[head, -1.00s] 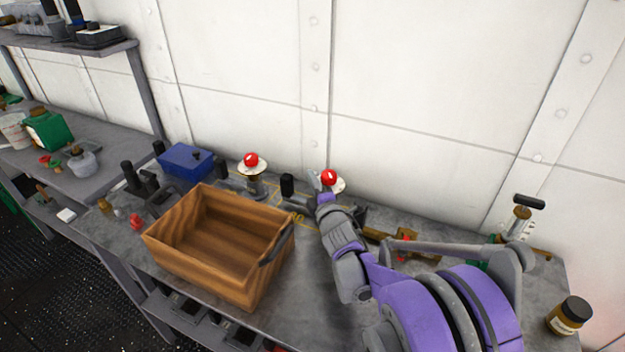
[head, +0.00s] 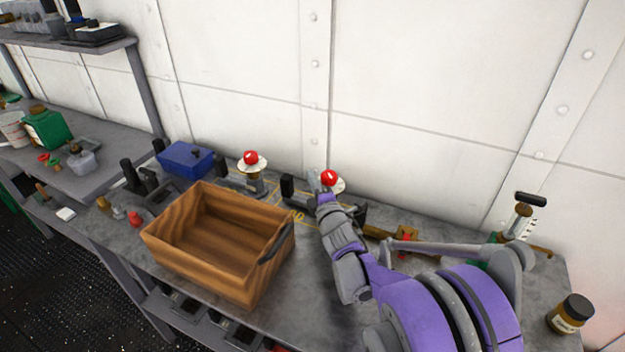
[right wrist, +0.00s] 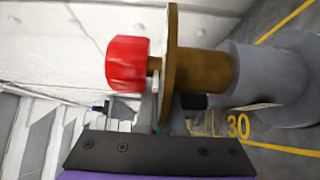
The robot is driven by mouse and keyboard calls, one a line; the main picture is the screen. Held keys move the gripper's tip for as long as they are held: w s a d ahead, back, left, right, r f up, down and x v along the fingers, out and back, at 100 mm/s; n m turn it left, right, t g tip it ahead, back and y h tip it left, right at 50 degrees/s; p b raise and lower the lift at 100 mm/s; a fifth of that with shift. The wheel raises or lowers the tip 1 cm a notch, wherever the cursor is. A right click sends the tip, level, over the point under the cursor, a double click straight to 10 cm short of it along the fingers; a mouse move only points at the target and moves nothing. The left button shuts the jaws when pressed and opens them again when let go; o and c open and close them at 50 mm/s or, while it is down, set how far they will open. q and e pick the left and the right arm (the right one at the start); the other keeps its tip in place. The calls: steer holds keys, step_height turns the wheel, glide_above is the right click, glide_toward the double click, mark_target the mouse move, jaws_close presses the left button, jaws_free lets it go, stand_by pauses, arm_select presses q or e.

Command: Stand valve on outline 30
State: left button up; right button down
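The valve (head: 330,178) has a red knob over a pale disc at the back of the bench, partly hidden by my right arm. In the right wrist view the valve (right wrist: 205,72) shows its red knob, brown disc and grey body. My right gripper (right wrist: 172,105) has a finger on each side of the disc and looks shut on it. In the head view my right gripper (head: 317,184) is beside the knob. Outline 30 (right wrist: 238,126) is painted in yellow near the valve's base; its number also shows in the head view (head: 297,216). Whether the base touches the bench is hidden. My left gripper is out of view.
A wooden crate (head: 270,255) stands in front of the outline. A second red-knobbed valve (head: 251,160) stands to its left, near a blue box (head: 185,158). A black-handled part (head: 288,186) is close to my right gripper. A jar (head: 571,312) stands at the right end.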

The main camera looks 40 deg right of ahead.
steer(key=shift+f, duration=0.35)
steer(key=c, duration=1)
jaws_free()
steer(key=shift+o, duration=0.2)
steer(key=v, duration=1.1)
steer(key=shift+w, duration=0.1)
steer(key=s+a+m+g+p, duration=0.1)
steer(key=a+m+g, duration=0.1)
steer(key=a+m, duration=0.1)
steer(key=s+a+f+m+g+y+p, duration=0.1)
steer(key=s+a+m+g+p, duration=0.1)
steer(key=a+m, duration=0.1)
steer(key=s+a+m+g+y+p, duration=0.1)
steer(key=s+a+m, duration=0.1)
steer(key=a, duration=0.2)
steer(key=shift+s+f+m+g, duration=0.1)
steer(key=shift+f+m+g, duration=0.1)
steer(key=shift+m+g, duration=0.2)
steer(key=s+a+m+g+y+p, duration=0.1)
steer(key=s+a+g, duration=0.1)
steer(key=s+a, duration=0.1)
steer(key=s+a+f+m+g+y+p, duration=0.1)
steer(key=s+a+m+y, duration=0.1)
steer(key=s+a, duration=0.2)
steer(key=s+a+f+m+g+y+p, duration=0.1)
steer(key=s+a+m+g, duration=0.1)
steer(key=s+a, duration=0.2)
steer(key=shift+s+a+f+g, duration=0.15)
steer(key=shift+s+a+g, duration=0.05)
steer(key=shift+a+g, duration=0.1)
